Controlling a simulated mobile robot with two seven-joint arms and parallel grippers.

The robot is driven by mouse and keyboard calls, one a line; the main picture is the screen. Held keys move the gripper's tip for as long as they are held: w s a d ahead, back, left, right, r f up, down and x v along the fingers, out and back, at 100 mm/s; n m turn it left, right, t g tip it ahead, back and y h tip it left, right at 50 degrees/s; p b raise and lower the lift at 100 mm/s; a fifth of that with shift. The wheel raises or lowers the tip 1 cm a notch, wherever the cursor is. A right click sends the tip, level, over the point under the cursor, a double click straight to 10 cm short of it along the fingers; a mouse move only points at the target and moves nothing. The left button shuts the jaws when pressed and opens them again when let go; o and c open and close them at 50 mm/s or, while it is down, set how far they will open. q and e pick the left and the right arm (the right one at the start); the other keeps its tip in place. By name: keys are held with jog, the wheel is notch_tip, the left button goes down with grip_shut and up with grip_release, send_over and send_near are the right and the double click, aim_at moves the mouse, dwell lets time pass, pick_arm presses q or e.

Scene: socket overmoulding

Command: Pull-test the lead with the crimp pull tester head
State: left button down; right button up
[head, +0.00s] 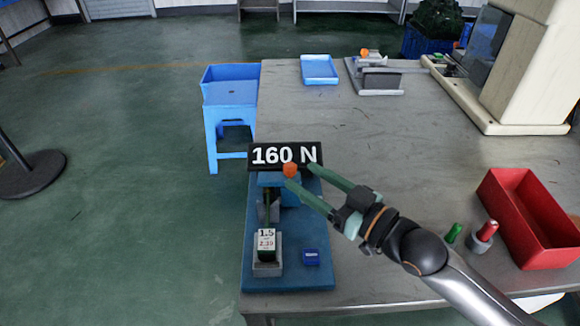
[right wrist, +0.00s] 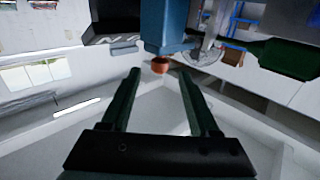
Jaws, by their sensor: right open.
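The crimp pull tester stands at the table's near left edge on a blue base (head: 291,281). A thin dark green lead (head: 268,211) appears to run upright between the head and a grey block bearing a "1.5 / 2.39" label (head: 266,241). My right gripper (head: 301,174) is open beside the knob. In the right wrist view the knob (right wrist: 160,65) shows just beyond and between the open fingertips (right wrist: 160,78). My left gripper is out of view.
A small blue block (head: 311,257) lies on the tester base. A red bin (head: 530,215), a red-topped piece (head: 487,232) and a green piece (head: 453,233) are at the right. A blue tray (head: 319,68) and grey fixture (head: 378,80) stand at the back.

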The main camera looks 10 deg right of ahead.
aim_at(295, 172)
jog(key=shift+x, duration=2.55)
grip_shut()
